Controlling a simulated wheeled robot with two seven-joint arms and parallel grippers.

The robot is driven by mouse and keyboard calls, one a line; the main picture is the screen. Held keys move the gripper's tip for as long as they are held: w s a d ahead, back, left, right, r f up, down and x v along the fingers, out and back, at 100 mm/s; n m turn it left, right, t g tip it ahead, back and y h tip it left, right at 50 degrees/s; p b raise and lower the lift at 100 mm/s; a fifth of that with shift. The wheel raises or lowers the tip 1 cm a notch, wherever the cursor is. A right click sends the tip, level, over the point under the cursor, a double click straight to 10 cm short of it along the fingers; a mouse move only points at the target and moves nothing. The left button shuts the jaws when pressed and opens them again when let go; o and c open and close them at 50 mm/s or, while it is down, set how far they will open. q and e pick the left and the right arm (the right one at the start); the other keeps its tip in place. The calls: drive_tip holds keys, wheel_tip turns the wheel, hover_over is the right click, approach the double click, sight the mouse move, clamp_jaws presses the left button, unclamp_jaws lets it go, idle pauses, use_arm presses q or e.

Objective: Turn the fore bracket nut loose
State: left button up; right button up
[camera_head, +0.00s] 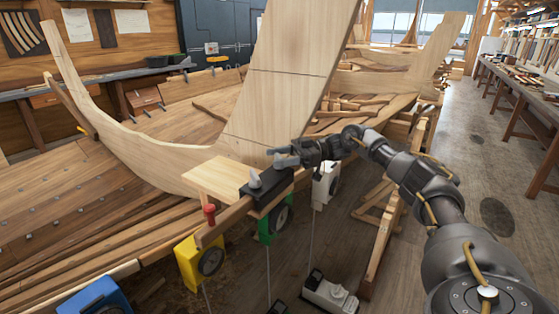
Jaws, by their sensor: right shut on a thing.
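A black bracket (266,188) sits on the wooden rail at the foot of the tall pale hull piece, near the middle of the camera_head view. A grey cone-shaped nut (254,181) stands free at its left end. My right gripper (282,153) reaches in from the right over the bracket's right end. It is shut on a second grey nut (283,163), which the fingers partly hide. I cannot tell by a label which nut is the fore one. My left gripper is out of view.
A yellow device (188,262), a green one (265,228) and a white one (332,181) hang along the rail. A blue box (92,297) is at lower left. The right-hand floor is mostly open.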

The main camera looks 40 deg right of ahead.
drive_tip(key=shift+n+g+y+b, duration=0.3)
drive_tip(key=shift+n+g, duration=0.2)
drive_tip(key=shift+g, duration=0.2)
drive_tip(key=o, duration=1)
drive_tip(key=shift+s+d+b, duration=0.15)
drive_tip(key=shift+d+b, duration=0.2)
drive_tip(key=shift+d, duration=0.3)
drive_tip(key=b+v, duration=0.2)
drive_tip(key=v, duration=0.7)
drive_tip(key=shift+s+d, duration=0.15)
drive_tip(key=shift+d, duration=0.15)
